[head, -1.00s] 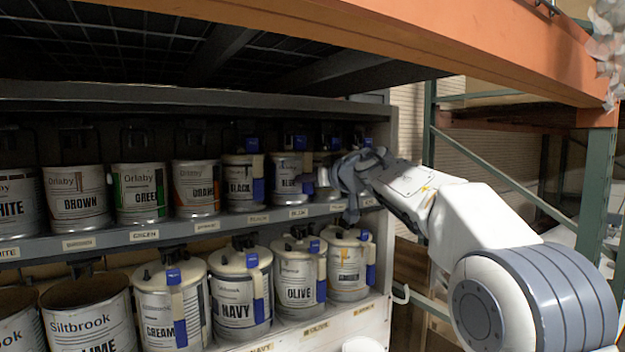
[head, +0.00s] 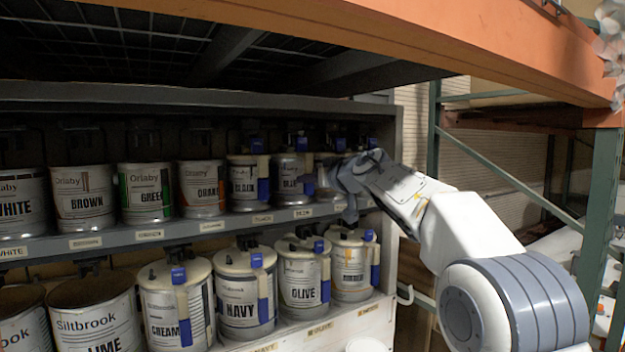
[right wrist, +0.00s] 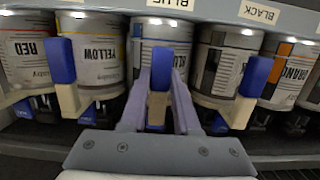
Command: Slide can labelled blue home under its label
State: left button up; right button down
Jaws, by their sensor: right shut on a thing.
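The blue can (right wrist: 150,33) is in the middle of the right wrist view, which shows the row upside down. It is a pale metal can with a blue stripe and a handle with a blue grip. My right gripper (right wrist: 158,76) is shut on that handle, one finger on each side. The shelf label BLUE (right wrist: 168,4) is close to the can. In the head view the blue can (head: 287,190) stands in the upper row, right of the black can (head: 243,190). My right gripper (head: 342,180) is just right of it; its fingertips are unclear there. My left gripper is out of view.
In the wrist view, the yellow can (right wrist: 95,45) stands close on one side. The orange can (right wrist: 290,70) is further along on the other. A lower row holds the olive can (head: 300,290) and navy can (head: 240,295). An orange beam (head: 400,40) crosses above.

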jog(key=shift+r, duration=0.3)
jog(key=c, duration=0.6)
grip_release()
jog(key=shift+o, duration=0.2)
jog(key=b+v, duration=0.4)
jog(key=v, duration=0.6)
jog(key=shift+s, duration=0.2)
jog(key=shift+d+f, duration=0.15)
